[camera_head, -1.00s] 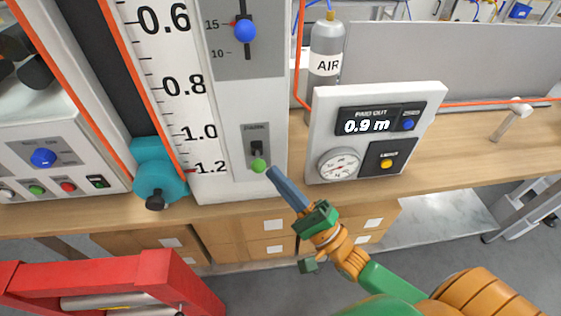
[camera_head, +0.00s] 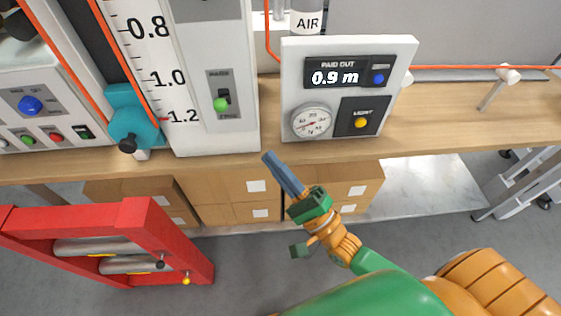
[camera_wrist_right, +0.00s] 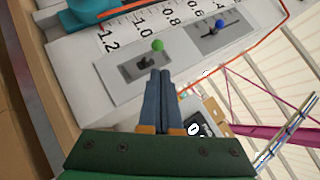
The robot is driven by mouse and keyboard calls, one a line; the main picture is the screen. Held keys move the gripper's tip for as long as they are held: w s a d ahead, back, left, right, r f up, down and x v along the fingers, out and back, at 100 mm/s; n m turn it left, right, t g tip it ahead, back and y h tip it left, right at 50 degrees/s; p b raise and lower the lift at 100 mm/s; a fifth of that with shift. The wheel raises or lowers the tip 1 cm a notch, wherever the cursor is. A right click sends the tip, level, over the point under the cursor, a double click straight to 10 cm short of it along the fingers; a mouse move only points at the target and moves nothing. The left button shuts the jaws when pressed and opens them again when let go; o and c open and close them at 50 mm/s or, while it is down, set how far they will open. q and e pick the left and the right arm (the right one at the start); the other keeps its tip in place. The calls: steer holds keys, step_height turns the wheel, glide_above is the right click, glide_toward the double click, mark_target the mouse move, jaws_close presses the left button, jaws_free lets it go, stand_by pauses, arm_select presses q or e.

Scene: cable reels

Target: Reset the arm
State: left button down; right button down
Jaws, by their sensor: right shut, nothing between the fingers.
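My right gripper (camera_head: 268,157) is shut and empty. In the head view its blue-grey fingers point up and left, just below the bench's front edge. The fingertips are apart from the green-knobbed lever (camera_head: 221,104) on the white scale panel, below and right of it. In the right wrist view, the shut fingertips (camera_wrist_right: 160,75) show just below the green knob (camera_wrist_right: 158,45) in the picture. My left gripper is not in view.
A meter box (camera_head: 350,48) reading 0.9 m stands on the wooden bench (camera_head: 450,115). A teal clamp (camera_head: 133,122) sits left of the scale panel. A red roller frame (camera_head: 140,225) stands at lower left, with cardboard boxes (camera_head: 230,200) under the bench. The floor between is clear.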

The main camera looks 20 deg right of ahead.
steer(key=shift+w+a, duration=0.1)
steer(key=shift+w, duration=0.05)
steer(key=s+d+f+n+g+h, duration=0.1)
steer(key=d+f+n+g+h, duration=0.15)
steer(key=f, duration=0.75)
steer(key=s+d+f+n+g+h, duration=0.15)
steer(key=f+n+g, duration=0.25)
steer(key=f, duration=0.6)
steer(key=d+f+n+g+h, duration=0.1)
steer(key=f+n+g+h, duration=0.2)
steer(key=f, duration=0.7)
steer(key=s+d+f+n+g+h, duration=0.1)
steer(key=s+f+n+g, duration=0.2)
steer(key=s+f, duration=0.2)
steer(key=s+f+n+g+h, duration=0.1)
steer(key=s+f+n+g, duration=0.3)
steer(key=s, duration=0.8)
steer(key=s+d+f+n+g+h, duration=0.1)
steer(key=s+f+n+g, duration=0.2)
steer(key=s+f, duration=0.4)
steer(key=shift+s+d+f+g, duration=0.3)
steer(key=shift+s+g, duration=0.25)
steer(key=shift+s, duration=0.45)
